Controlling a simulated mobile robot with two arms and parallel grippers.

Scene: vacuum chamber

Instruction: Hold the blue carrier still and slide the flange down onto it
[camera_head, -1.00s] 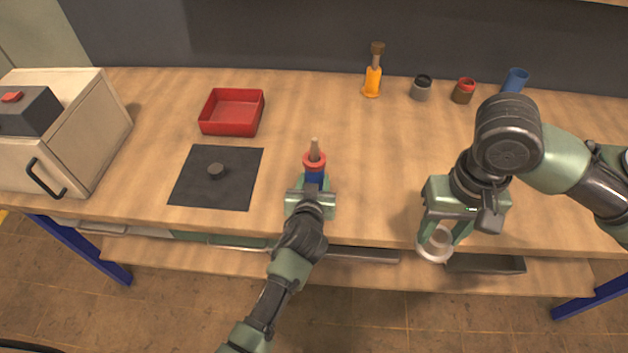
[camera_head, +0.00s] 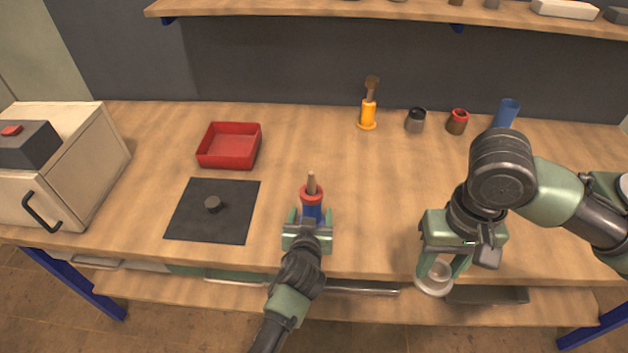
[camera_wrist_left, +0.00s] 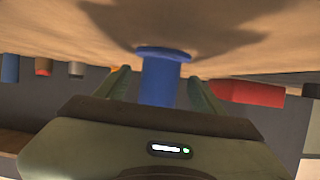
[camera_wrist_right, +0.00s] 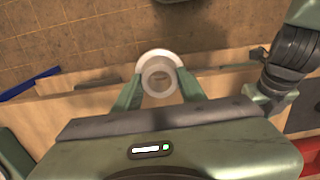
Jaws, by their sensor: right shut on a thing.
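The blue carrier (camera_head: 312,213) stands upright on the table, with a red collar (camera_head: 312,194) and a tan post on top. Its wide blue foot shows in the left wrist view (camera_wrist_left: 160,80). My left gripper (camera_head: 311,218) is open, with one finger on each side of the carrier and a gap visible on both sides. My right gripper (camera_head: 440,266) is shut on the white flange (camera_head: 433,283), a ring that also shows between its fingers in the right wrist view (camera_wrist_right: 150,58). The flange is by the table's front edge, right of the carrier and apart from it.
A black mat (camera_head: 190,225) with a dark knob and a red tray (camera_head: 228,163) lie left of the carrier. An orange stand (camera_head: 367,116), a grey cup (camera_head: 415,122), a red-brown cup (camera_head: 457,122) and a blue cup (camera_head: 506,112) stand at the back. Table between the arms is clear.

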